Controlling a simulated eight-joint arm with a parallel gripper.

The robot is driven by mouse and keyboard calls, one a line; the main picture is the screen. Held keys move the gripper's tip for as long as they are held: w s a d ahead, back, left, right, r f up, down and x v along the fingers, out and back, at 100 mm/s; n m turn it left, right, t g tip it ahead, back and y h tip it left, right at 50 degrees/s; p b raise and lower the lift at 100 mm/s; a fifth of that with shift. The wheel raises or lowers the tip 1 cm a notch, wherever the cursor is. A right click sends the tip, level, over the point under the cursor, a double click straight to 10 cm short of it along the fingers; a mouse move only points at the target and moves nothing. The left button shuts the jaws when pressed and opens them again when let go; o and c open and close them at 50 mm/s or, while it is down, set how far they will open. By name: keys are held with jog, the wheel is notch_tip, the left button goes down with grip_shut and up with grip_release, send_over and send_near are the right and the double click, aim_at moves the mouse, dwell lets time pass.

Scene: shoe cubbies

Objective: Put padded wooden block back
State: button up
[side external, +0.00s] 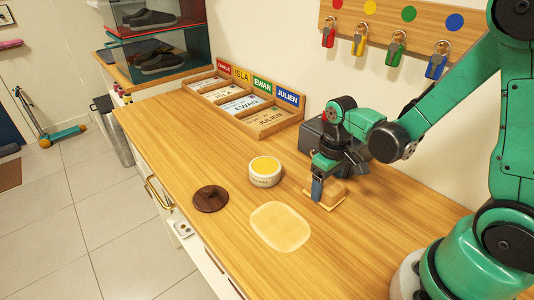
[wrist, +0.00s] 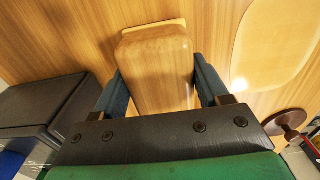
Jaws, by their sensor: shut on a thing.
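The padded wooden block (side external: 333,190) is a light wooden piece with a paler layer under it, at the right of the table in the side view. My gripper (side external: 322,188) reaches down over it. In the wrist view the block (wrist: 155,65) lies between the two dark blue fingers of my gripper (wrist: 160,88), which are shut on its sides. The pale layer shows as a thin edge beyond its far end. The block is at or just above the table; I cannot tell whether it touches.
A pale rounded patch (side external: 280,227) lies on the table. Left of the block are an open round tin with yellow contents (side external: 264,172) and a brown knobbed lid (side external: 210,198). A dark box (side external: 314,138) stands behind my gripper. Named trays (side external: 262,128) line the wall.

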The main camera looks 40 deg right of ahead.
jog(key=shift+f, duration=0.15)
jog(key=o, duration=1.2)
jog(key=shift+s+a+r+t, duration=0.1)
jog(key=shift+a+r+t, duration=0.85)
jog(key=shift+r, duration=1.15)
jog(key=shift+a+r+t, duration=0.5)
jog(key=shift+r+t, duration=0.95)
jog(key=shift+r, duration=0.7)
jog(key=shift+s+a+r+t, duration=0.1)
jog(key=shift+a+r+t, duration=0.85)
jog(key=shift+r, duration=1.15)
jog(key=shift+d+t, duration=0.25)
